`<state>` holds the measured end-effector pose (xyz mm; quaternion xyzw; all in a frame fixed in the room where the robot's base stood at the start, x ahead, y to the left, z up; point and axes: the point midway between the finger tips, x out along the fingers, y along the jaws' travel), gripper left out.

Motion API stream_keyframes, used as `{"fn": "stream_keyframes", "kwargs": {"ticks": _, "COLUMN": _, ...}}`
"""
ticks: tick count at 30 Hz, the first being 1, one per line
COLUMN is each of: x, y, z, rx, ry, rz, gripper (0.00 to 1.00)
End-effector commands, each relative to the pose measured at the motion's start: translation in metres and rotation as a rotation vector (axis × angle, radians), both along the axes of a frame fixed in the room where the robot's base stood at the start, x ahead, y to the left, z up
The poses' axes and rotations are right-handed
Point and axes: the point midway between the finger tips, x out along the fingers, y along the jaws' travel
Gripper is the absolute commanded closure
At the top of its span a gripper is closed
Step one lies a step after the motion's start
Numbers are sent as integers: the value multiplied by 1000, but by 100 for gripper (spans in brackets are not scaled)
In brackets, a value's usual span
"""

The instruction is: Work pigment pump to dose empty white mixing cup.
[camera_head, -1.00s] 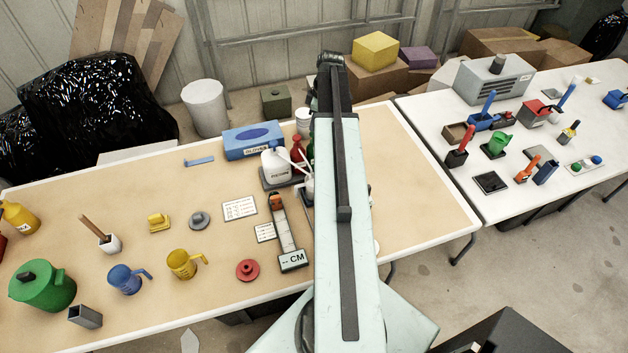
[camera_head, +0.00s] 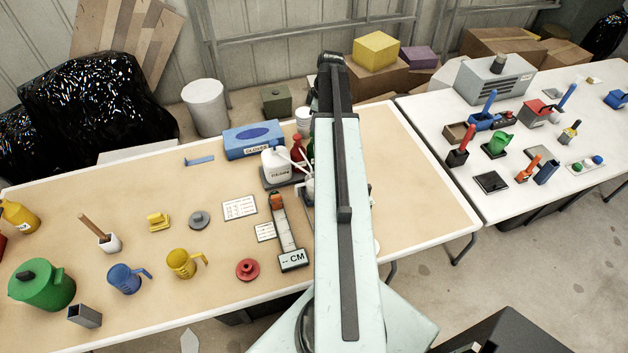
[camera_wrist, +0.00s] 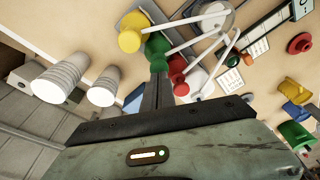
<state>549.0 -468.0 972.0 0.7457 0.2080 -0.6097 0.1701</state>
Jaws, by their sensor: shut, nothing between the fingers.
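In the wrist view a cluster of pump bottles shows coloured heads: yellow (camera_wrist: 130,40), green (camera_wrist: 155,46), red (camera_wrist: 178,67) and white (camera_wrist: 198,80). Long white spouts run from them towards the upper right. A white rounded thing, likely the mixing cup (camera_wrist: 213,10), shows at the top edge near the spouts; I cannot see inside it. My gripper (camera_wrist: 158,78) is shut and empty, its tips close to the green and red heads; contact is unclear. In the head view the white bottle (camera_head: 274,163) and red bottle (camera_head: 297,149) stand left of my arm, which hides much of the cluster.
Stacks of white cups (camera_wrist: 60,80) stand left of my gripper in the wrist view. A blue glove box (camera_head: 253,141) is behind the bottles. The table right of my arm looks mostly clear.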

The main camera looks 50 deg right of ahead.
Motion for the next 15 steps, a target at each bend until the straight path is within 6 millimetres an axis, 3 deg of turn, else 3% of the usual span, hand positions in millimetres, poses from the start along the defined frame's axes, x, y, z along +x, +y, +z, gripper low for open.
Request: {"fn": "stream_keyframes", "kwargs": {"ticks": 15, "x": 0, "y": 0, "z": -27, "rx": 0, "ry": 0, "rz": -1, "gripper": 100}}
